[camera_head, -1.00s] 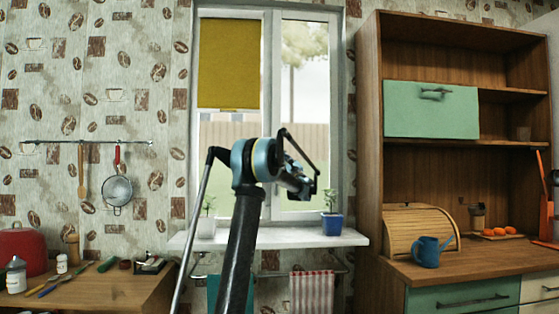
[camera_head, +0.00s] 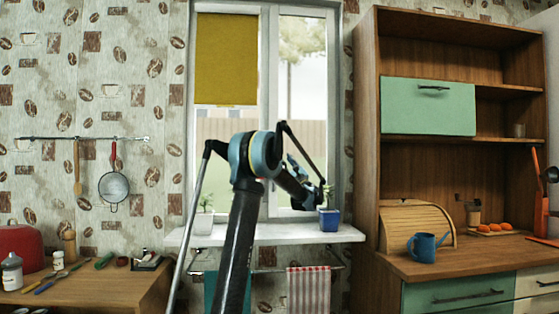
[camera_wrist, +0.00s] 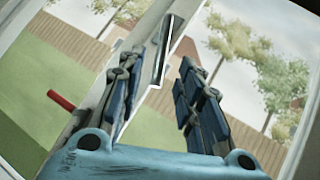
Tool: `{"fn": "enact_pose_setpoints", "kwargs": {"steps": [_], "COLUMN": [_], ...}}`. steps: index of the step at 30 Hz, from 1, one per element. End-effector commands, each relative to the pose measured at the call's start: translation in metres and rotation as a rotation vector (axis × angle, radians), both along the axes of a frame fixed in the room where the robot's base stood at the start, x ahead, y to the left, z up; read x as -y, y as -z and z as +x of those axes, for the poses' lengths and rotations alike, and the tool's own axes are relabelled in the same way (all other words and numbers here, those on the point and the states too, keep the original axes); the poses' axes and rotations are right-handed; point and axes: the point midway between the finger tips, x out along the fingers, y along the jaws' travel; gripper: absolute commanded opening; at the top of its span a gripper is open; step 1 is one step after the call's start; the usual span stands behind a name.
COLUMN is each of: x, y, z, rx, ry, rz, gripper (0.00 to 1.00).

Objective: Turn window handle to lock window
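The window (camera_head: 298,110) stands behind my arm, with a white frame and two panes. In the wrist view a metallic window handle (camera_wrist: 164,50) runs at a slant along the white frame post (camera_wrist: 130,50). My gripper (camera_wrist: 174,75) is open, its two dark blue fingers apart. The handle shows between and beyond the fingertips, closer to the left finger; I cannot tell whether they touch. In the head view my gripper (camera_head: 310,192) is in front of the right pane's lower part, and the handle is not visible there.
A white sill (camera_head: 265,235) holds a blue plant pot (camera_head: 329,219) close below my gripper and a white pot (camera_head: 203,224) to the left. A yellow blind (camera_head: 226,60) covers the upper left pane. A wooden cabinet (camera_head: 366,150) stands right. A red stub (camera_wrist: 60,100) shows in the wrist view.

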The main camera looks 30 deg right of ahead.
Motion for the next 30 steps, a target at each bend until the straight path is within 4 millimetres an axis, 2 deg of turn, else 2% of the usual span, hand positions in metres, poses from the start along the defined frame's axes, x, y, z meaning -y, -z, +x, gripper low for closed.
{"fn": "enact_pose_setpoints", "kwargs": {"steps": [3,9,20,23,24,26,29,30], "x": [0.001,0.002,0.002,-0.002,-0.007,-0.023,-0.067,-0.09], "y": [0.012,0.024,0.027,0.027,0.027,0.028,0.032,0.035], "z": [-0.016,-0.031,-0.034,-0.032,-0.03,-0.024,-0.01,-0.003], "rx": [-0.001,-0.001,-0.001,-0.006,-0.012,-0.032,-0.089,-0.118], "ry": [0.001,0.001,0.0,-0.003,-0.006,-0.016,-0.043,-0.058], "rz": [-0.001,-0.001,0.0,-0.005,-0.013,-0.036,-0.105,-0.142], "gripper": [0.33,0.33,0.33,0.1,0.01,0.0,0.0,0.0]}}
